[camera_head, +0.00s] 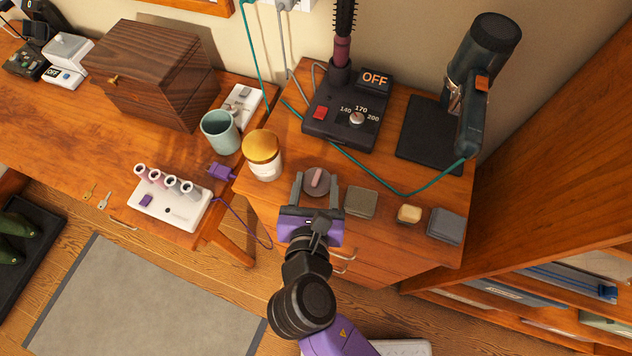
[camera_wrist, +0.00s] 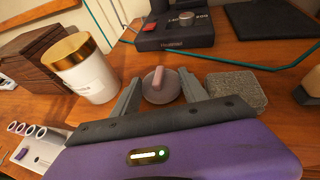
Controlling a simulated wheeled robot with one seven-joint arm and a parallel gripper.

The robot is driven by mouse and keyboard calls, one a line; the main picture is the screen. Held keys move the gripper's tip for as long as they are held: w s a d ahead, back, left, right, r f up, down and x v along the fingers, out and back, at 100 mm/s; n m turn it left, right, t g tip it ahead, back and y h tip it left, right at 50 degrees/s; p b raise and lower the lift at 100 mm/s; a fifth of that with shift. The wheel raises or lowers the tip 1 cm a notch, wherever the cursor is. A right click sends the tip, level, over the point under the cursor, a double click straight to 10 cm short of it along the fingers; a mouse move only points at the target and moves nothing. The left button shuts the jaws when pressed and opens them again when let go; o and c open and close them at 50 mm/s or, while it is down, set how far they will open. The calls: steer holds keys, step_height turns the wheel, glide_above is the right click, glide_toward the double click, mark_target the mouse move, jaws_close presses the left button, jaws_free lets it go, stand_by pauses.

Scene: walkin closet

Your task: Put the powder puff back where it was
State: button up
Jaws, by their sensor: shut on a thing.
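The powder puff appears to be the round grey-brown disc (camera_head: 318,183) with a pinkish strip across its top, at the front of the right-hand wooden cabinet top (camera_head: 395,190). My gripper (camera_head: 316,186) has one grey finger on each side of it and is shut on it. In the wrist view the disc (camera_wrist: 160,86) sits between the fingertips (camera_wrist: 161,92), strip upward. I cannot tell whether it touches the wood. A grey-green square pad (camera_head: 361,202) lies just right of the gripper.
A gold-lidded white jar (camera_head: 263,158) stands close left of my gripper. A small tan block (camera_head: 409,214) and blue-grey block (camera_head: 446,226) lie to the right. Behind are a hot-brush base (camera_head: 340,125), a teal cord (camera_head: 375,178) and a hair dryer (camera_head: 478,70) on a dark mat (camera_head: 425,145).

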steer(key=shift+f, duration=0.1)
steer(key=o, duration=1.1)
steer(key=shift+o, duration=0.2)
steer(key=v, duration=1.2)
